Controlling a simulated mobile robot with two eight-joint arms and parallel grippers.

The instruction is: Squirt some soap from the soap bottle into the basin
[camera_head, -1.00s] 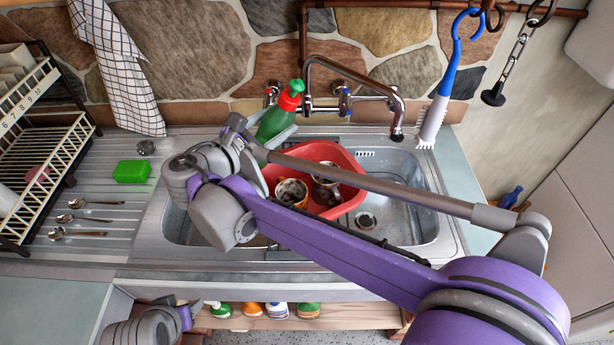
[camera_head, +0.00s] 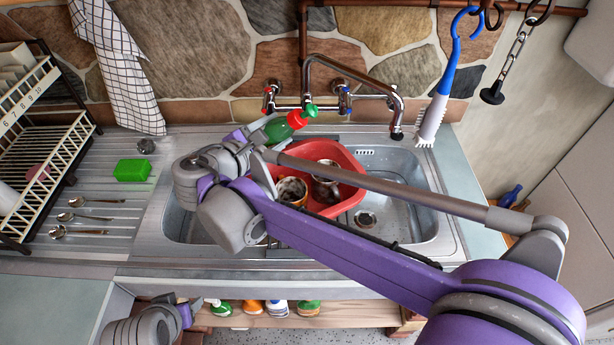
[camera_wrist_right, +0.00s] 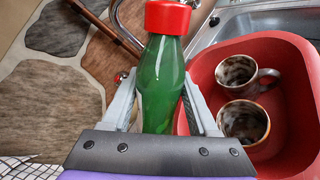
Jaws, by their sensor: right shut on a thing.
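The soap bottle (camera_head: 279,129) is green with a red collar and a green pump head. In the head view it is tilted, its top pointing right, above the back left part of the red basin (camera_head: 349,160). My right gripper (camera_head: 262,136) is shut on the bottle. In the right wrist view the bottle (camera_wrist_right: 160,85) sits between the two fingers (camera_wrist_right: 160,105), and its pump head is cut off above the red collar. The basin (camera_wrist_right: 290,55) lies to the right there, with two dirty mugs in it. My left gripper (camera_head: 192,312) is at the bottom left, its jaws unclear.
The basin stands in the metal sink (camera_head: 420,190). A faucet (camera_head: 396,115) arches above the back. A green sponge (camera_head: 132,171) and several spoons lie on the drainboard left, by a dish rack (camera_head: 45,150). A brush (camera_head: 432,120) hangs right.

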